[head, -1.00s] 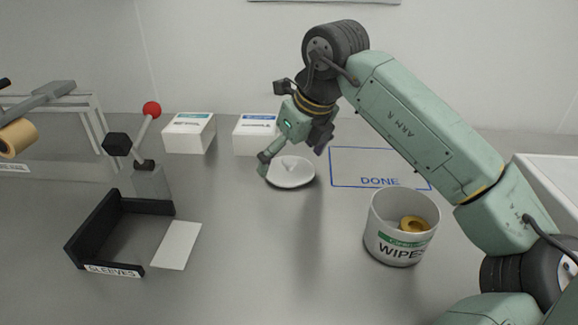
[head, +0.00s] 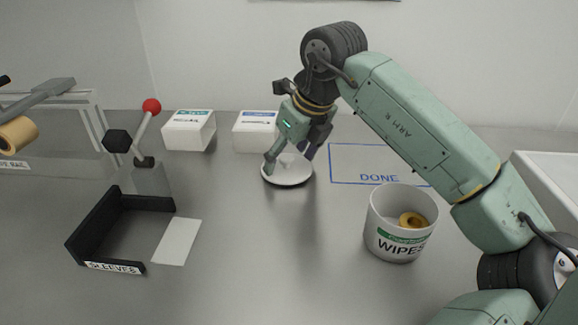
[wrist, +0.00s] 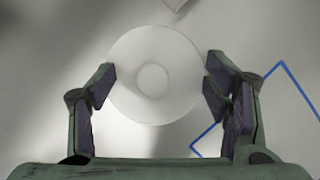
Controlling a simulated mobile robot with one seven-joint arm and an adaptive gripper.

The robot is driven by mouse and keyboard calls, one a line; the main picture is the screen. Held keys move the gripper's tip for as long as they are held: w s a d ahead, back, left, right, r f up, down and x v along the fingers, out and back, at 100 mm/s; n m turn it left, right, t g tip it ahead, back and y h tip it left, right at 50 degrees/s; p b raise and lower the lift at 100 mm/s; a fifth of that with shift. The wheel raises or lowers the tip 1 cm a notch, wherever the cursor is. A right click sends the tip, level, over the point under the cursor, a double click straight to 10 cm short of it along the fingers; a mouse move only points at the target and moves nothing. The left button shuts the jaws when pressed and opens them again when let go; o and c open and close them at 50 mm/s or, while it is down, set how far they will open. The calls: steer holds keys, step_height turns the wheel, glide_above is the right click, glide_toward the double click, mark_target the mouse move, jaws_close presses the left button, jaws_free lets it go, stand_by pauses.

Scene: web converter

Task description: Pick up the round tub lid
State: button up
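The round tub lid (head: 286,180) is a white disc with a small raised knob in its middle. It lies flat on the grey table left of the DONE outline, and it also shows in the wrist view (wrist: 130,105). My gripper (head: 290,160) is over the lid, pointing down, with its fingers apart. In the wrist view my gripper (wrist: 158,88) has one dark pad near each side of the lid, with the knob between them. Neither pad touches the knob; contact with the rim cannot be told.
An open white WIPES tub (head: 385,235) holding a tan ring (head: 412,219) stands right of the lid. The blue DONE outline (head: 380,184) is empty. Two white boxes (head: 188,131) (head: 256,133) stand behind. A black SLEEVES holder (head: 90,228) and white card (head: 177,242) are left.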

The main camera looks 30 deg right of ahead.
steer(key=shift+a+f, duration=0.15)
steer(key=shift+f, duration=0.1)
steer(key=shift+c, duration=0.4)
